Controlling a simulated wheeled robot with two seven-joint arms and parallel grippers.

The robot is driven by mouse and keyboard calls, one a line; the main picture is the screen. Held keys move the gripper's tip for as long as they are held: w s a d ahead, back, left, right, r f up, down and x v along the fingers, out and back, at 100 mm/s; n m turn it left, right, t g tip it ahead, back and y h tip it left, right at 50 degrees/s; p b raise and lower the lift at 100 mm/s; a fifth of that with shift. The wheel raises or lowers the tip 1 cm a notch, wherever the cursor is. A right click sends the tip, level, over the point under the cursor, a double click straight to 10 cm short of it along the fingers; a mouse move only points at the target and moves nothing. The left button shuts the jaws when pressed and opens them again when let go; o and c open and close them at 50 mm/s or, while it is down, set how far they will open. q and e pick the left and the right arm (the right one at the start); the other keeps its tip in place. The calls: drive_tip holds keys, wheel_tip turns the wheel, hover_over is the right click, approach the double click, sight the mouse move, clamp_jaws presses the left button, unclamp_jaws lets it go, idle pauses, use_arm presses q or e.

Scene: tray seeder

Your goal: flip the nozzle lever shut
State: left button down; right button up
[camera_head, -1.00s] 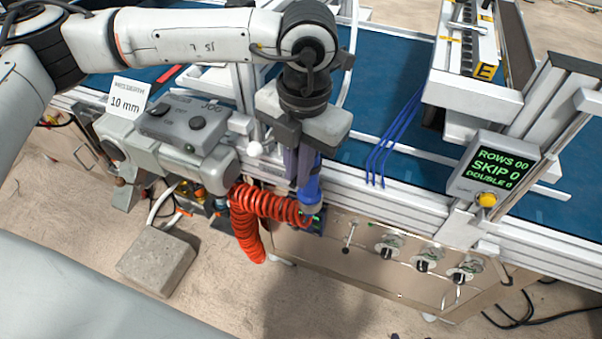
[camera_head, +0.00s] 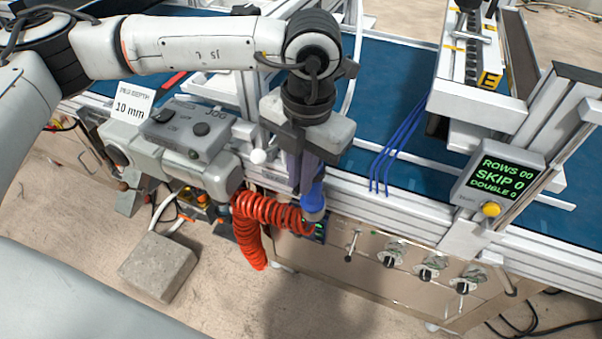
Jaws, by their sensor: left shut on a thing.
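My left gripper (camera_head: 303,175) points down in front of the seeder's white side rail. It is shut on a blue tool (camera_head: 313,190), which is mostly hidden by the fingers. I cannot tell for sure that this is the nozzle lever. My right gripper is out of view.
Several dark knobs, one of them a panel dial (camera_head: 392,258), sit right of the lever. A screen (camera_head: 505,173) reads ROWS 00, SKIP 0, DOUBLE 0. A grey JOG box (camera_head: 190,128) is at the left. A stone block (camera_head: 159,266) lies on the floor.

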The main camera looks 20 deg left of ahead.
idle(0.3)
use_arm(q)
drive_tip(key=c, duration=1.8)
unclamp_jaws()
drive_tip(key=shift+c, duration=0.2)
wheel_tip(320, 180, up, 10)
drive_tip(key=shift+d+r+b, duration=0.15)
drive_tip(key=shift+d+b, duration=0.15)
drive_tip(key=shift+d, duration=0.05)
drive_tip(key=shift+s, duration=0.1)
